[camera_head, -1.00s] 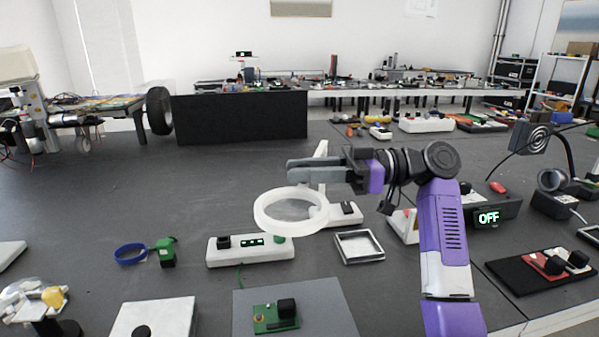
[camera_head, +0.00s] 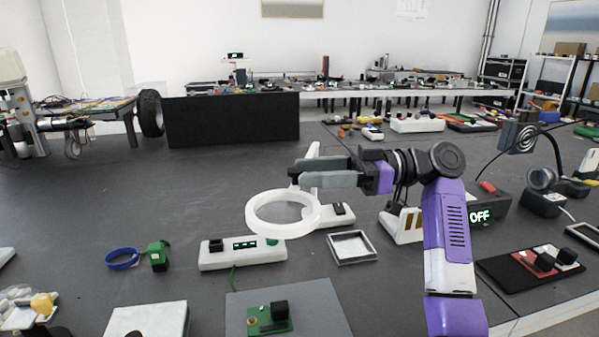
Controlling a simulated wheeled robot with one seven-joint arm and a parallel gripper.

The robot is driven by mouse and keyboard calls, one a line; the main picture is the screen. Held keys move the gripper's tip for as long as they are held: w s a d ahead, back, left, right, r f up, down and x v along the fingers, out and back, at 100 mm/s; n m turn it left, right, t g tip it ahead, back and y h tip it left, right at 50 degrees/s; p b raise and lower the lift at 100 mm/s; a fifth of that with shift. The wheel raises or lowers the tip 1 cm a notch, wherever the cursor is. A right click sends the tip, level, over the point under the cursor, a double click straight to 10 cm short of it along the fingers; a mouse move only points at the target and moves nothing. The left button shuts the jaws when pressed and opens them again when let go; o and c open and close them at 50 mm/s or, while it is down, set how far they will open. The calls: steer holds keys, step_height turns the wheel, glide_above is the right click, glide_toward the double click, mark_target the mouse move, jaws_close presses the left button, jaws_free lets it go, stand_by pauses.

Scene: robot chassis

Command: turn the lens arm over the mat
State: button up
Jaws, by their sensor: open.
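The lens arm is a white ring (camera_head: 283,212) on a white post (camera_head: 314,160) that rises from a white base (camera_head: 337,216). The ring hangs above the table, just behind and above a white box with green displays. The grey mat (camera_head: 330,297) lies at the front centre with a green circuit board (camera_head: 268,319) on it; the ring is behind the mat and not over it. My gripper (camera_head: 298,174) is open, its fingers pointing left near the post just above the ring. Whether a finger touches the post cannot be told.
The white display box (camera_head: 242,252) stands in front of the ring. A metal frame tray (camera_head: 352,247) lies right of it. A blue band (camera_head: 122,258) and a green clamp (camera_head: 157,256) lie left. A box reading OFF (camera_head: 487,207) stands right.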

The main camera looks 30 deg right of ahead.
steer(key=shift+v, duration=2.5)
